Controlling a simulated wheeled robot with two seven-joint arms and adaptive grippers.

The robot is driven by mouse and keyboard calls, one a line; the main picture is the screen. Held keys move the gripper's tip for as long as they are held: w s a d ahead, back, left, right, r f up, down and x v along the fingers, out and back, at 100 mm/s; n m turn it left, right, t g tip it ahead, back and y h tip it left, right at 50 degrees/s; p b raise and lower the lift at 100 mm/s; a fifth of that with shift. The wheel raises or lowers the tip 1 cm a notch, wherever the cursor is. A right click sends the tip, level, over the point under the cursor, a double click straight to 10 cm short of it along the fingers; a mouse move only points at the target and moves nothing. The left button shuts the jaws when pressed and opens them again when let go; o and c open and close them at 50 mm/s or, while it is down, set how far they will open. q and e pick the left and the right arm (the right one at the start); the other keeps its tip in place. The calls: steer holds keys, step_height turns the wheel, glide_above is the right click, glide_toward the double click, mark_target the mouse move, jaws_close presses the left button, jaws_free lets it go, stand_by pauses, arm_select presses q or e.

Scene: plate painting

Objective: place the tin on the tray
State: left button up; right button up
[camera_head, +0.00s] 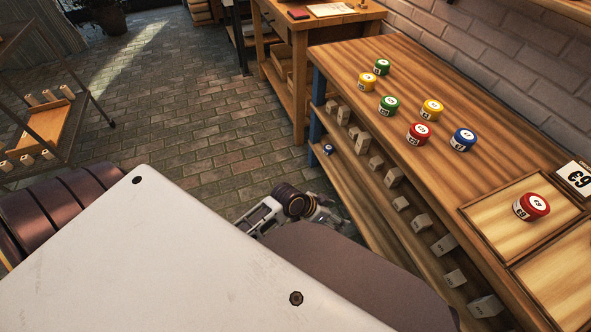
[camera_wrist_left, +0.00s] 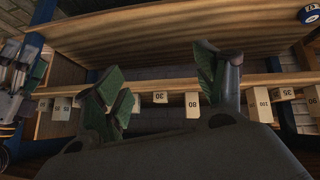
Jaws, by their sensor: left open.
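Several other tins stand on the tabletop: green (camera_head: 381,66), yellow (camera_head: 367,82), red (camera_head: 419,133), blue (camera_head: 463,139) and more. A small blue tin (camera_head: 328,149) sits on the lower shelf. My left gripper (camera_wrist_left: 160,92) is open and empty in the left wrist view, in front of the shelves. Part of another gripper (camera_wrist_left: 20,75) shows at that view's left edge; its opening is unclear.
Pale numbered blocks (camera_head: 393,176) line the table's near side. Another workbench (camera_head: 330,25) stands farther back, a shelf rack (camera_head: 45,120) at left. The brick floor between is clear.

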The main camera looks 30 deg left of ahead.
arm_select(q)
steer(key=s+a+f+n+g+y, duration=0.1)
steer(key=s+a+f+g+y, duration=0.1)
steer(key=s+f, duration=0.3)
steer(key=s+a+f+n+g+y, duration=0.2)
steer(key=s+a+f, duration=0.2)
steer(key=s, duration=0.3)
steer(key=shift+s+a+f+y, duration=0.35)
steer(key=shift+f+y, duration=0.05)
steer(key=shift+f, duration=0.05)
